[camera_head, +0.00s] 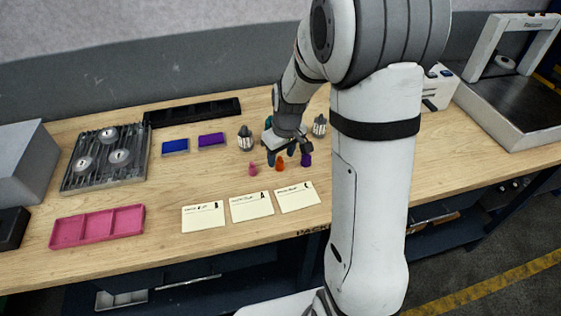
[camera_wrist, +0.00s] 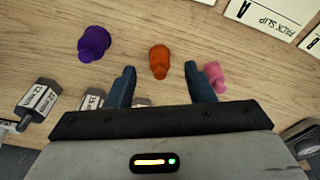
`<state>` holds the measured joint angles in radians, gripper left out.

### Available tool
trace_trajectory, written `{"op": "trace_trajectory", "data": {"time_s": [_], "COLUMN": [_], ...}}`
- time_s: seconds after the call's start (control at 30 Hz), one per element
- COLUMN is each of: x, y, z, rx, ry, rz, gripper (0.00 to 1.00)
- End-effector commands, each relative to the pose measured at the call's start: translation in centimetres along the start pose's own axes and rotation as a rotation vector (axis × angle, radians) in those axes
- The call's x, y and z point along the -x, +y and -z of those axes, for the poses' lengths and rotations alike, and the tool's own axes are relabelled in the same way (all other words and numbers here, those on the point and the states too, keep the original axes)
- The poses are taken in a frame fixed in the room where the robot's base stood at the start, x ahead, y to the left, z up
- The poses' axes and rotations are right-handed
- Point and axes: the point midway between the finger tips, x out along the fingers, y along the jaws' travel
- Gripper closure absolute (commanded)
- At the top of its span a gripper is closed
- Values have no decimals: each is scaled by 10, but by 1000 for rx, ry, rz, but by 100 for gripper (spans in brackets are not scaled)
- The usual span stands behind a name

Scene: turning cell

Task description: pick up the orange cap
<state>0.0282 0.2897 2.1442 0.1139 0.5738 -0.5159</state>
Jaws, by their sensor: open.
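The orange cap (camera_head: 280,164) stands on the wooden bench between a pink cap (camera_head: 253,169) and a purple cap (camera_head: 305,159). In the wrist view the orange cap (camera_wrist: 159,61) is ahead of and between the two fingertips of my gripper (camera_wrist: 159,80), with a gap on both sides. The purple cap (camera_wrist: 94,43) is outside the left finger, and the pink cap (camera_wrist: 215,76) is close beside the right finger. My gripper is open and empty, just behind the caps in the head view.
Paper cards (camera_head: 251,207) lie in front of the caps. Metal tool holders (camera_head: 245,138) stand behind them, with blue (camera_head: 175,146) and purple (camera_head: 211,140) blocks to the left. A pink tray (camera_head: 96,227) lies at the front left. Bare bench lies between the caps and cards.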

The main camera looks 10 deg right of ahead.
Motion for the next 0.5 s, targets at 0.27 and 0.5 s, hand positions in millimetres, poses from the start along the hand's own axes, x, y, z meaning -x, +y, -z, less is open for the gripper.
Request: {"op": "trace_trajectory", "data": {"time_s": [0.27,0.5], "x": [-31,-33], "y": [0,0], "z": [2,2], "rx": [-1,-1], "ry": [-2,0], "rz": [1,0], "gripper": [52,52]}}
